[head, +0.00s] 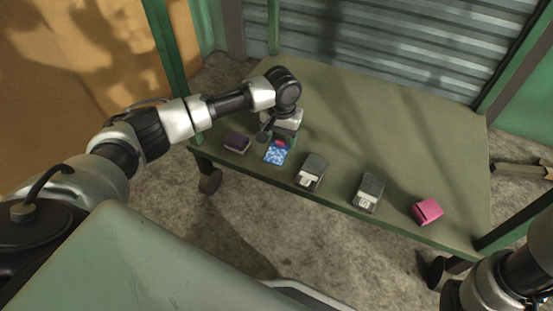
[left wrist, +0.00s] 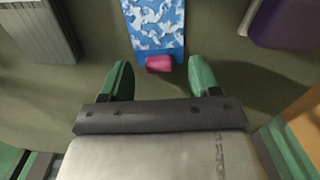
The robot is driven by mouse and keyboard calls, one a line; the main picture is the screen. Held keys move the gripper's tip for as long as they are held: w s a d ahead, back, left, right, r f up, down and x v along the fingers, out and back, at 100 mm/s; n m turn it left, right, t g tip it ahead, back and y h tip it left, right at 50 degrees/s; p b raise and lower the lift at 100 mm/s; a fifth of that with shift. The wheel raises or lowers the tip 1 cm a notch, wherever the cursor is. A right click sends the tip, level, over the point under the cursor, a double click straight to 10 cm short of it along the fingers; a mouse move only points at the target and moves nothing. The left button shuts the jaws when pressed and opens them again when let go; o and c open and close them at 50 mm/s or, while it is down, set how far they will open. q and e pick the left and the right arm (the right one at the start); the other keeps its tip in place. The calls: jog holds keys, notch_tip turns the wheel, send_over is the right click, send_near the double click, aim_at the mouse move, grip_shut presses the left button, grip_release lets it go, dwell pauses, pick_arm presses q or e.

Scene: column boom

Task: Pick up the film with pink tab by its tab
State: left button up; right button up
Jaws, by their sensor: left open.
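The film, a flat blue and white patterned sheet (head: 275,155), lies near the front edge of the green table. Its pink tab (head: 280,143) is at the end toward my left gripper (head: 282,137). In the left wrist view the film (left wrist: 156,24) points away from me, and its tab (left wrist: 159,63) sits between the two green fingertips of the left gripper (left wrist: 160,66). The fingers are open, with a gap on each side of the tab. Whether they are down at the tab's height I cannot tell. My right gripper is not in view.
A dark purple block (head: 237,142) lies left of the film on the table (head: 400,135). Two grey-black cases (head: 313,168) (head: 370,188) and a pink block (head: 427,211) lie to the right. The table's back half is clear. A corrugated shutter (head: 390,40) stands behind.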

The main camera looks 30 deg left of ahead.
pick_arm(q)
jog(key=shift+f, duration=0.45)
jog(key=c, duration=1)
jog(key=shift+r, duration=0.15)
